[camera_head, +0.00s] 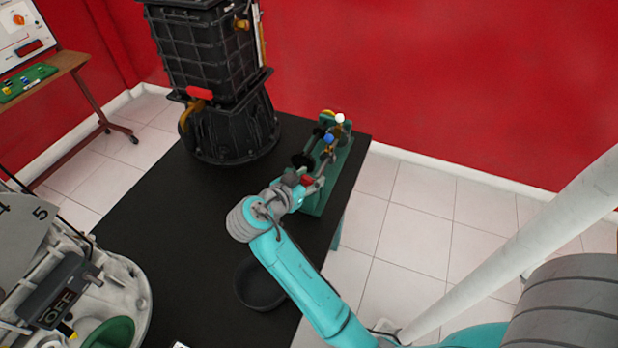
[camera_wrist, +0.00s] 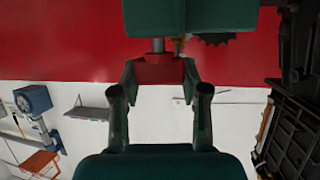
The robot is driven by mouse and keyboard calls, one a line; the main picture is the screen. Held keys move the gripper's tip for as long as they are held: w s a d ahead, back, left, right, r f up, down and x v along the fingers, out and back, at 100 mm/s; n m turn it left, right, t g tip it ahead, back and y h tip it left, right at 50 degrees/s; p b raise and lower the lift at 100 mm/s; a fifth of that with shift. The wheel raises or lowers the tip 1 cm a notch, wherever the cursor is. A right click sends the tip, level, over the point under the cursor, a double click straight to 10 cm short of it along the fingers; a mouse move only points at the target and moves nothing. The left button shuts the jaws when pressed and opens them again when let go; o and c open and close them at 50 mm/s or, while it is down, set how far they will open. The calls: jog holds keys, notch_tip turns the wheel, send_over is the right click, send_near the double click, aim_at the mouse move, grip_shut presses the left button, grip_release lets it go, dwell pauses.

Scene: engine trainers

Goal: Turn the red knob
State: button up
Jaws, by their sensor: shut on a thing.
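The red knob (camera_wrist: 158,72) sits at the end of a short grey shaft under a green body (camera_wrist: 200,16) in the wrist view. My gripper (camera_wrist: 159,78) has one finger on each side of the knob and is shut on it. In the head view, a small red part of the knob (camera_head: 307,181) shows at the near end of the green trainer stand (camera_head: 317,203). My gripper (camera_head: 298,181) reaches it there, and its fingers are partly hidden. The knob's turn angle cannot be told.
The trainer stands on a black table (camera_head: 190,240) near its right edge. A tall black engine block (camera_head: 225,120) stands behind left, and a dark bowl (camera_head: 260,285) is nearer. A white machine (camera_head: 100,290) is at the left.

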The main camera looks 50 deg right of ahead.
jog(key=shift+f+m+g, duration=0.1)
jog(key=shift+m+g, duration=0.5)
jog(key=shift+g, duration=0.1)
jog(key=o, duration=1.2)
jog(key=shift+c, duration=0.2)
jog(key=v, duration=1.2)
jog(key=shift+w, duration=0.1)
